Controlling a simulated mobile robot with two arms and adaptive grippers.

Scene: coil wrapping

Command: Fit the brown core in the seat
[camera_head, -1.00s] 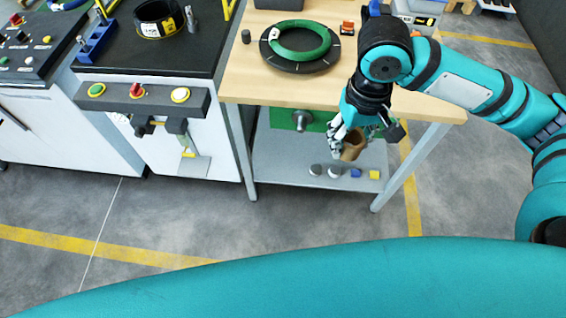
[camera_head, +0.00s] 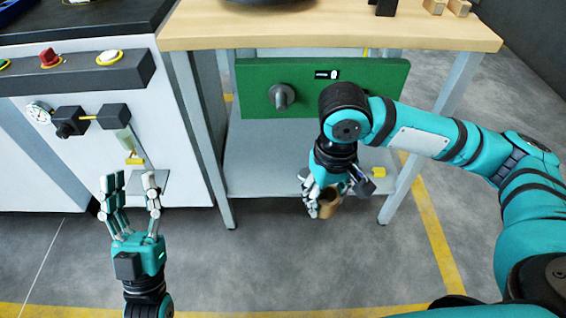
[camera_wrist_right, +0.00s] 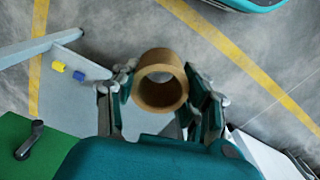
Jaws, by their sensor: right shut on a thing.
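The brown core (camera_head: 327,203), a short hollow tube, is held in my right gripper (camera_head: 328,197) in front of the shelf table, below the green panel. In the right wrist view the core (camera_wrist_right: 160,102) sits between the fingers with its open end towards the camera. My right gripper (camera_wrist_right: 163,92) is shut on it. On the green panel (camera_head: 360,75) is a grey round part with a stub (camera_head: 282,96); I cannot tell whether this is the seat. The core is apart from it. My left gripper (camera_head: 131,186) is open and empty, its fingers pointing up, at the left.
The wooden table top (camera_head: 300,30) overhangs the green panel. A grey lower shelf (camera_head: 260,170) bears a yellow block (camera_head: 379,172); a blue block (camera_wrist_right: 79,76) shows in the wrist view. The white cabinet (camera_head: 180,150) with buttons and a gauge stands left.

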